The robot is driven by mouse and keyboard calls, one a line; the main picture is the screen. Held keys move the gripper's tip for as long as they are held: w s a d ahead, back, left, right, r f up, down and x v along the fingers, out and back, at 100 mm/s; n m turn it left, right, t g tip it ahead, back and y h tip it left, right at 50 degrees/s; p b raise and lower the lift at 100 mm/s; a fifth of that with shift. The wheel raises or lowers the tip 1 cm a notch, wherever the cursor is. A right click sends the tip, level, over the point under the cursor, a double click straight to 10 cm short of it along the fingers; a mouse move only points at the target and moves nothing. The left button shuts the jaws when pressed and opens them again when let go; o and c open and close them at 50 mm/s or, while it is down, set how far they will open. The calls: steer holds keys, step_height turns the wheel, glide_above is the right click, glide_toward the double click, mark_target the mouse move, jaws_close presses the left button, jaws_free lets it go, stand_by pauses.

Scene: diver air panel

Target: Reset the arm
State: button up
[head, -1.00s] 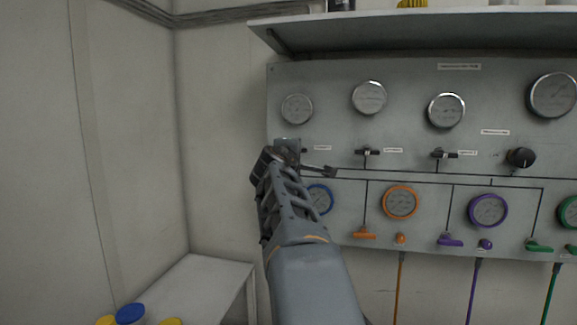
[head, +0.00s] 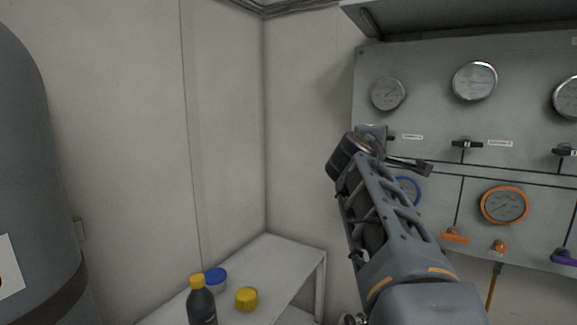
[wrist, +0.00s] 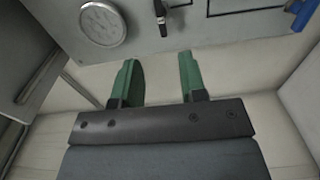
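My gripper (wrist: 157,68) shows in the wrist view with two green fingers spread wide apart and nothing between them. In the head view my arm reaches up in front of the left end of the grey air panel (head: 430,75), and its end hides part of the panel. The fingers are hard to make out there. In the wrist view a round gauge (wrist: 103,22) and a black valve handle (wrist: 160,18) on the panel lie beyond the fingertips, apart from them.
A white table (head: 285,262) stands at the lower middle with a dark bottle (head: 201,308), a blue-lidded jar (head: 216,279) and a yellow cap (head: 246,299). A large grey cylinder (head: 40,180) stands at left. A shelf (head: 460,18) overhangs the panel.

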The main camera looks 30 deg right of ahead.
steer(key=a+f+m+g+y+p, duration=0.1)
steer(key=a+f+m+g+y, duration=0.2)
steer(key=f, duration=0.7)
steer(key=a+f+m+y+p, duration=0.1)
steer(key=a+f+m+y, duration=0.25)
steer(key=f, duration=0.65)
steer(key=s+a+f+g+y+p, duration=0.1)
steer(key=s+a+f+y+p, duration=0.1)
steer(key=a, duration=0.5)
steer(key=s+a+f+g+y+p, duration=0.1)
steer(key=s+a+f+y+p, duration=0.1)
steer(key=a+f, duration=0.4)
steer(key=s+a+f+g+y+p, duration=0.1)
steer(key=s+a+f+y, duration=0.3)
steer(key=a, duration=0.4)
steer(key=shift+s+a+y+p, duration=0.2)
steer(key=shift+a+y+p, duration=0.15)
steer(key=shift+p, duration=0.4)
